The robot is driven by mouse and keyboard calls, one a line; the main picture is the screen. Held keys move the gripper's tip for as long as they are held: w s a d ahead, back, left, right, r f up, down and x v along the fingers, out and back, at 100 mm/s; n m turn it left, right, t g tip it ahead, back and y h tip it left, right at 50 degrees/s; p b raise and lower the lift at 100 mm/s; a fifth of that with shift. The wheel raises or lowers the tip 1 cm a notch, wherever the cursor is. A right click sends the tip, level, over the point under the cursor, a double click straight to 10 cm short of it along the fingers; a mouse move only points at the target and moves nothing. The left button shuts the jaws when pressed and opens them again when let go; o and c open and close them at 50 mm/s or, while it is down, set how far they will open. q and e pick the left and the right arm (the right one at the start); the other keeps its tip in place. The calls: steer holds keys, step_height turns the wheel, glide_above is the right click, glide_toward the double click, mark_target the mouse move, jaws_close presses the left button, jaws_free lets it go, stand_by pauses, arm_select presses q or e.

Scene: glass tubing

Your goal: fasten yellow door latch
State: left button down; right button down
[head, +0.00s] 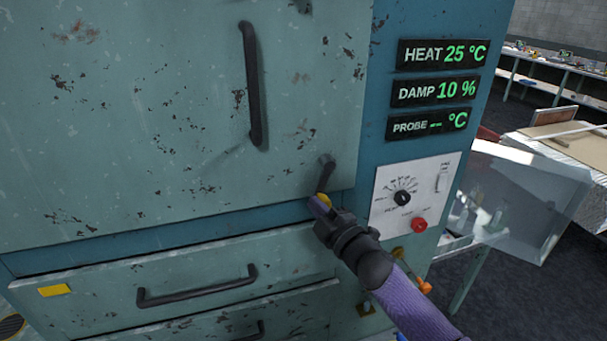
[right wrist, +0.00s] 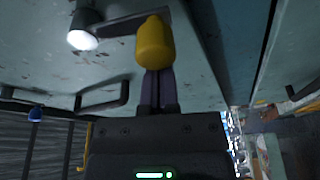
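The latch is a dark lever (head: 326,168) with a yellow knob (head: 322,198) at the lower right corner of the large worn green door (head: 170,130). The lever points down along the door's edge. In the right wrist view the yellow knob (right wrist: 154,42) hangs just ahead of my right gripper (right wrist: 158,72). Its two purple fingers are close together, and the knob covers their tips; whether they touch is unclear. In the head view my right gripper (head: 318,205) is at the knob from below. The door looks flush with its frame. My left gripper is not in view.
A dark vertical door handle (head: 252,85) is above left. Drawers with a dark handle (head: 197,287) lie below. Right of the latch is a control panel (head: 415,195) with a red button (head: 419,224). A clear box (head: 520,195) stands further right.

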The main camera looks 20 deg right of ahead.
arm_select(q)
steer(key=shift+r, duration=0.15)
arm_select(e)
steer(key=shift+d+f+n+g, duration=0.25)
steer(key=shift+d+n, duration=0.25)
steer(key=shift+n, duration=0.35)
steer(key=shift+d+f+n+g, duration=0.2)
steer(key=shift+d+n, duration=0.25)
steer(key=shift+n, duration=0.4)
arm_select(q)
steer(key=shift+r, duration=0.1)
